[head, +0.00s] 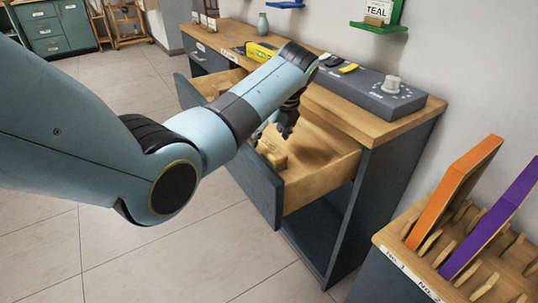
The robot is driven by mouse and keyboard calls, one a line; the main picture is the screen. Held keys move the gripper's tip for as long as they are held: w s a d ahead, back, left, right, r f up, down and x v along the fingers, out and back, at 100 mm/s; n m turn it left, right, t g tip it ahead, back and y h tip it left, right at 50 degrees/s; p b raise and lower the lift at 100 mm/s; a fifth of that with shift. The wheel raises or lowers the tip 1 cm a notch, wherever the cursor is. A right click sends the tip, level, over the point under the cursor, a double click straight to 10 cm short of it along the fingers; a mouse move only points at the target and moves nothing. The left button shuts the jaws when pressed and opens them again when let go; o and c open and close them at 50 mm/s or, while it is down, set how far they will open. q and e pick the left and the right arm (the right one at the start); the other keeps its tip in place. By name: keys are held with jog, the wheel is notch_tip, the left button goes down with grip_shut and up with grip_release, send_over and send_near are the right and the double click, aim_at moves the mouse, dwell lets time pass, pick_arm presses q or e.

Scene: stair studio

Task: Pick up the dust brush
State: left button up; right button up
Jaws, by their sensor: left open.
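My left gripper (273,130) is open and points down into an open drawer (325,165) of the dark cabinet. Its dark fingers are partly hidden behind my own arm. A small light wooden piece (271,154) lies in the drawer near its front, just below the fingers and seemingly apart from them. It may be part of the dust brush, but I cannot tell. No bristles show clearly. My right gripper is not in view.
A second drawer (187,92) is open at left. A slotted rack (405,258) holds orange and purple panels at right.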

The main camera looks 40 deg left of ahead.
aim_at(269, 145)
pick_arm(q)
jog(key=b+x, duration=0.1)
jog(key=x, duration=0.3)
jog(key=shift+w+d+f+b, duration=0.15)
jog(key=shift+d+f+b, duration=0.1)
jog(key=shift+d+b, duration=0.15)
jog(key=shift+a+f, duration=0.15)
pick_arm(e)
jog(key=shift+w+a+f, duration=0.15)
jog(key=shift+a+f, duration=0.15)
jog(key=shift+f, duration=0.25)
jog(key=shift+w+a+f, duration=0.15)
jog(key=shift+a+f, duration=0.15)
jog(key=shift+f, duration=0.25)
pick_arm(q)
jog(key=shift+f, duration=0.2)
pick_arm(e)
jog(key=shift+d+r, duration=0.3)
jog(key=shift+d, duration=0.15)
pick_arm(q)
jog(key=c, duration=1.3)
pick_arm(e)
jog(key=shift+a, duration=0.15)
